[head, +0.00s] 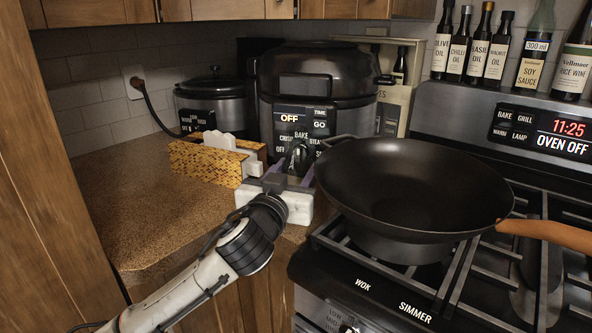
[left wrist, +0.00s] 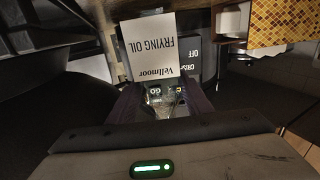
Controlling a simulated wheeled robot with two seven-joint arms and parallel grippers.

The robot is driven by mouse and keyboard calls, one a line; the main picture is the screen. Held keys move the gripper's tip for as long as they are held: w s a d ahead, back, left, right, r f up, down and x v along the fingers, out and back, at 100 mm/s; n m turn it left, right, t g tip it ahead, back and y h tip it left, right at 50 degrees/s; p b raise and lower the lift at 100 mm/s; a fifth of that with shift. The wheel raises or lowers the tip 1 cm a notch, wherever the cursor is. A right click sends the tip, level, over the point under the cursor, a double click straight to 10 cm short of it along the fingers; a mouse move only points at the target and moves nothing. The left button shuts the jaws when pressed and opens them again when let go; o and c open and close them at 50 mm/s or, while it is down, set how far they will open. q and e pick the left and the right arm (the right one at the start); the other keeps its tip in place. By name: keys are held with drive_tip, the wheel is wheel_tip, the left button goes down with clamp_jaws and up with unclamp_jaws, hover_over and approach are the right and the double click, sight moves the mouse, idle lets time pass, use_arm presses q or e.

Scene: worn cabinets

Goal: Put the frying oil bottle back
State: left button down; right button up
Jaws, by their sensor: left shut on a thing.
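My left gripper (head: 289,174) is shut on the frying oil bottle (head: 299,158), in front of the large black multicooker at the counter's right part. In the head view the bottle is small and dark, mostly hidden by the gripper and hard to tell from the cooker behind. In the left wrist view its white label (left wrist: 151,45), reading "Vellmoor Frying Oil", shows upside down just beyond the fingers (left wrist: 164,100). Whether the bottle touches the counter cannot be told. My right gripper is not in view.
The multicooker (head: 315,75) and a smaller cooker (head: 212,104) stand behind. A wok (head: 400,190) on the stove is close on the right. Several bottles (head: 480,45) line the stove's back ledge. The left counter (head: 140,205) is clear.

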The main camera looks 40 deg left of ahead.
use_arm(q)
drive_tip(key=c, duration=1.4)
unclamp_jaws()
drive_tip(key=shift+f, duration=0.2)
drive_tip(key=o, duration=0.4)
drive_tip(key=shift+r, duration=0.1)
drive_tip(key=shift+o, duration=0.4)
drive_tip(key=shift+r, duration=0.1)
